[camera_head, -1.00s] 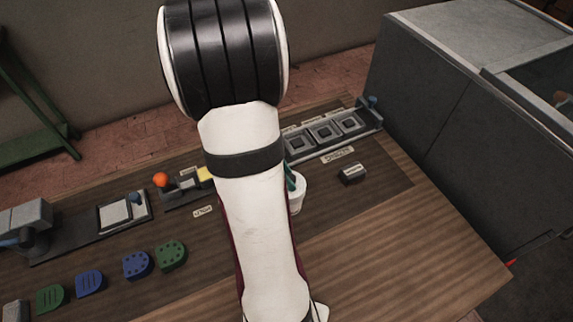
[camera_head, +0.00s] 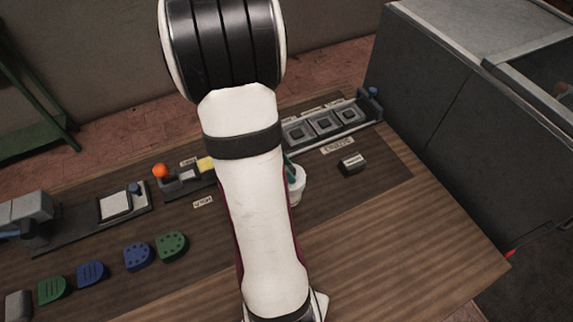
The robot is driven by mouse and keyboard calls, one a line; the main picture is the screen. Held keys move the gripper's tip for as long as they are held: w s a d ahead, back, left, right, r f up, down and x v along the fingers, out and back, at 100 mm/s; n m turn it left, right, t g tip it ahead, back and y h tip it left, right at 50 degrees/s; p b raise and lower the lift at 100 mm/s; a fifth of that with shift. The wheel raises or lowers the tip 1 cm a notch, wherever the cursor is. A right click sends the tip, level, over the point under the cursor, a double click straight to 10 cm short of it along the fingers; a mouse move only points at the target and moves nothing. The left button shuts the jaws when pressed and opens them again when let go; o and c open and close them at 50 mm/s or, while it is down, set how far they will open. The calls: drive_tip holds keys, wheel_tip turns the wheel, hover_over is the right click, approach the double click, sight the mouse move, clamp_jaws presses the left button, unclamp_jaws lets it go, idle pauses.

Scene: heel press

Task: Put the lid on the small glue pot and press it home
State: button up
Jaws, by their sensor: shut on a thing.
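The small glue pot (camera_head: 298,192) is white and stands on the bench just right of my arm, which covers its left side. A slim teal-green piece (camera_head: 290,169) shows at the pot's upper left, partly behind my arm; I cannot tell whether it belongs to the pot or is something else. My gripper is hidden behind my white arm link, so its fingers and anything in them do not show. I cannot make out the lid or whether it touches the pot.
A grey rack with square wells (camera_head: 325,124) stands behind the pot. A small dark block (camera_head: 352,163) lies to the right. An orange ball knob (camera_head: 160,171), a press (camera_head: 30,212) and blue and green heel pieces (camera_head: 172,246) are at left. The front right bench is clear.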

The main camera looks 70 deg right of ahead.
drive_tip(key=shift+f, duration=0.2)
drive_tip(key=shift+f, duration=0.45)
drive_tip(key=shift+f, duration=0.1)
drive_tip(key=shift+f, duration=0.3)
drive_tip(key=shift+f, duration=0.7)
idle(1.4)
drive_tip(key=o, duration=1.5)
drive_tip(key=shift+r, duration=3.5)
